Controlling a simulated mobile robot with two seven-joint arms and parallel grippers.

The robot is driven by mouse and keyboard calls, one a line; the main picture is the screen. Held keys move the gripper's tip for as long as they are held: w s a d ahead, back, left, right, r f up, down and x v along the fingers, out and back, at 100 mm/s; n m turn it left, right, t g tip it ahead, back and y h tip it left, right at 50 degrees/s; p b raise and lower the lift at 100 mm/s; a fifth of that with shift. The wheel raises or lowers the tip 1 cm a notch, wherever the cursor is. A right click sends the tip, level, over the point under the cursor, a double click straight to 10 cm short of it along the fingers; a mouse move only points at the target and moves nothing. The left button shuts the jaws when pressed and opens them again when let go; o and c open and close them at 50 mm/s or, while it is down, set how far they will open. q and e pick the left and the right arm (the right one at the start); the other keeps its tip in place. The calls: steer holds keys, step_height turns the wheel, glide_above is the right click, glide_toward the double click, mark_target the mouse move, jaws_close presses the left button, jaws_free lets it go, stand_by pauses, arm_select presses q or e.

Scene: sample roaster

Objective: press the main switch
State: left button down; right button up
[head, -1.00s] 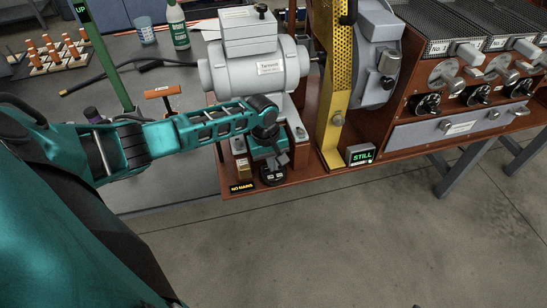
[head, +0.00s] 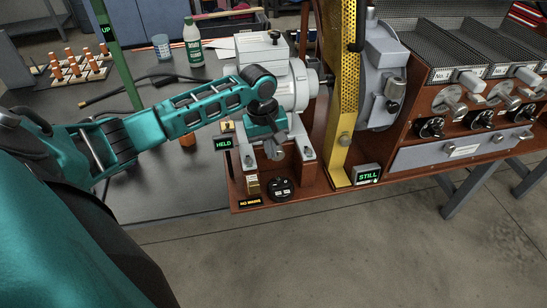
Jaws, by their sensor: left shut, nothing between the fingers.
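A round black fitting (head: 281,188), which looks like the main switch, sits on the front left corner of the brown machine base (head: 320,197). An amber "NO MAINS" sign (head: 250,202) is at the base's edge to its left. A small brass piece (head: 252,184) stands between the two. My left gripper (head: 274,152) is shut and empty, pointing down in front of the grey motor (head: 292,87). It appears above and behind the black fitting, apart from it. The fitting's top is in plain view, but its markings are too small to read. My right gripper is out of view.
A green "HELD" sign (head: 223,143) is left of my gripper. A yellow perforated guard (head: 342,90) and a "STILL" sign (head: 368,174) stand to the right. The roaster panel with black knobs (head: 430,128) is further right. The floor in front is clear.

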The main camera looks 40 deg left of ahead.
arm_select(q)
steer(key=shift+r, duration=0.3)
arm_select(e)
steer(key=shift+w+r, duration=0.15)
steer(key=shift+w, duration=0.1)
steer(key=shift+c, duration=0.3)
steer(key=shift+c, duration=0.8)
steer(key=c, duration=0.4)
arm_select(q)
steer(key=s+d+f+m+t+h, duration=0.1)
steer(key=s+d+f+m+t, duration=0.15)
steer(key=d+f, duration=0.3)
steer(key=s+d+f+m+t+h, duration=0.1)
steer(key=s+d+f+m+t, duration=0.15)
steer(key=d+f+m, duration=0.35)
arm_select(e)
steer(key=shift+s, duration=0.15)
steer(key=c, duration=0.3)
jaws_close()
arm_select(q)
steer(key=s+d+r+m+t, duration=0.1)
steer(key=s+d+m+t, duration=0.3)
steer(key=s, duration=0.7)
steer(key=shift+d+r+t+y, duration=0.25)
steer(key=shift+r+t+y, duration=0.05)
steer(key=shift+r+y, duration=0.1)
